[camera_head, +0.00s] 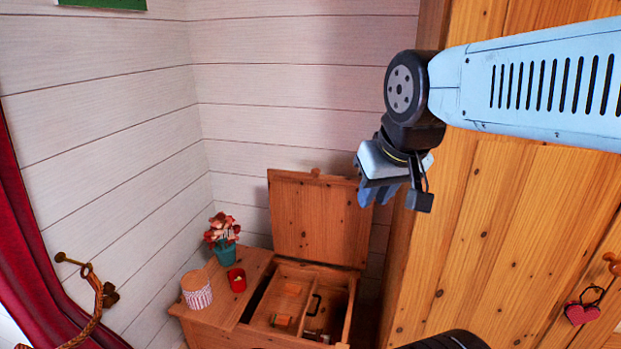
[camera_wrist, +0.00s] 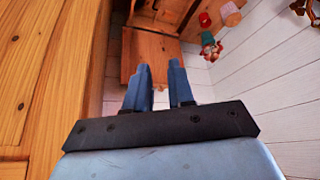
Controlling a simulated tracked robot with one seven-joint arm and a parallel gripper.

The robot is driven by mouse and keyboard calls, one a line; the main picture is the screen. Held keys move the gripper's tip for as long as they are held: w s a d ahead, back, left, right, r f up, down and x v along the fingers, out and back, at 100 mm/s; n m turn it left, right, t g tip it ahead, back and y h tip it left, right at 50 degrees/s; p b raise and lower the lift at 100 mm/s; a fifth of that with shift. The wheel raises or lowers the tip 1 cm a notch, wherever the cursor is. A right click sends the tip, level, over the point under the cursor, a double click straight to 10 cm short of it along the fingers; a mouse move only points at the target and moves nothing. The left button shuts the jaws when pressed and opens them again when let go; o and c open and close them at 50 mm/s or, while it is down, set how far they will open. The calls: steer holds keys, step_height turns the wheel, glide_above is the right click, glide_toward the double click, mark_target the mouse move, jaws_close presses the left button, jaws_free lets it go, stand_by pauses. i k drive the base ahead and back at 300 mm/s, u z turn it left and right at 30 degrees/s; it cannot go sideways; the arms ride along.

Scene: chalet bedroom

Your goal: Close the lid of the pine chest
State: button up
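The pine chest (camera_head: 228,326) stands in the corner against the white plank wall. Its lid (camera_head: 318,222) is raised, standing about upright at the back of the open compartment, with a small knob on its top edge. Inside the chest are a divider and some small wooden items. My gripper (camera_head: 375,192) is up to the right of the lid's upper part, apart from it. In the wrist view its two fingers (camera_wrist: 161,85) are apart with nothing between them, and the lid (camera_wrist: 150,48) shows beyond the fingertips.
On the chest's fixed left top stand a potted flower (camera_head: 224,240), a red cup (camera_head: 237,279) and a striped container (camera_head: 196,289). A tall pine wardrobe (camera_head: 490,240) rises close on the right. A red curtain (camera_head: 30,250) and a rope on a hook are at left.

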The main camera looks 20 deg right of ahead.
mark_target(316, 216)
steer(key=u, duration=1.1)
steer(key=i, duration=0.1)
steer(key=z, duration=3.3)
steer(key=k, duration=0.85)
steer(key=u, duration=1.55)
steer(key=i, duration=1)
